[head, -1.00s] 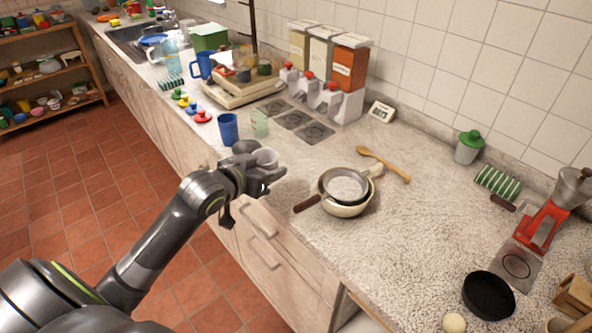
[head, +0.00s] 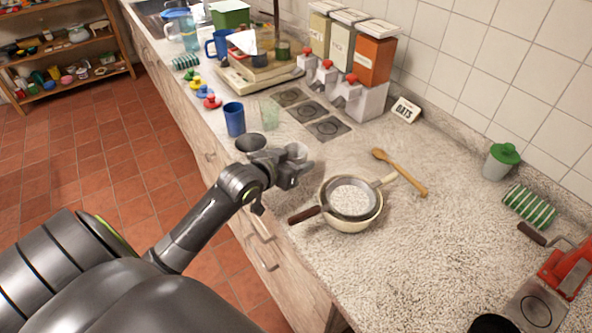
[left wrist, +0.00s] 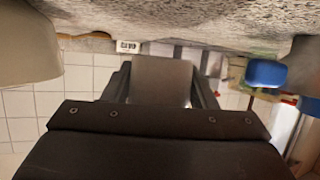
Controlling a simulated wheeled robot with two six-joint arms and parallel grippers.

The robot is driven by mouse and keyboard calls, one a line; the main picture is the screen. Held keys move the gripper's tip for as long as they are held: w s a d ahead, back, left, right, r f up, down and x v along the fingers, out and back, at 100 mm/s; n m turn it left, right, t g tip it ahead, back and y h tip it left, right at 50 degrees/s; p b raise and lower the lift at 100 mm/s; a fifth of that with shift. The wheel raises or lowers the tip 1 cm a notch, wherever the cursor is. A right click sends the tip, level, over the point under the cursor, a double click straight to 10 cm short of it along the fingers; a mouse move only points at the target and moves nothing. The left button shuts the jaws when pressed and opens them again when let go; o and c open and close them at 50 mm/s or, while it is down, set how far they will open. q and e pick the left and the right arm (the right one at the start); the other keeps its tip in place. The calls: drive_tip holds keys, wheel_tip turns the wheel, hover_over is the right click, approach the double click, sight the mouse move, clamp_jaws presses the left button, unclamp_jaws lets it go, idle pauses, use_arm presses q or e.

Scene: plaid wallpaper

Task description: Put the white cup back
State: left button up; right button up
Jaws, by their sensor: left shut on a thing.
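The white cup (head: 297,152) looks pale grey in the head view. It is in my left gripper (head: 294,170), which is shut on it over the counter, behind and left of the pan. The fingers hide part of the cup. In the left wrist view, a plain grey surface, the cup (left wrist: 160,82), fills the space between the fingers. I cannot tell whether its base touches the counter. My right gripper is not in view.
A cream pan with a sieve (head: 350,203) stands just right of the gripper. A blue cup (head: 234,118) and a pale green glass (head: 269,112) stand behind left. Dark square coasters (head: 309,112) lie before the dispensers (head: 355,97).

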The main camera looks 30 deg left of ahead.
use_arm(q)
wheel_tip(320, 180, down, 3)
drive_tip(key=shift+w+r, duration=0.1)
drive_tip(key=shift+w, duration=0.05)
drive_tip(key=shift+f, duration=0.4)
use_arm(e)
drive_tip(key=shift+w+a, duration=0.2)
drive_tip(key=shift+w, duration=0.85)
use_arm(q)
drive_tip(key=shift+f, duration=0.1)
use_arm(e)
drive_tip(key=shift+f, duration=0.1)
use_arm(q)
drive_tip(key=o, duration=1)
drive_tip(key=shift+o, duration=0.2)
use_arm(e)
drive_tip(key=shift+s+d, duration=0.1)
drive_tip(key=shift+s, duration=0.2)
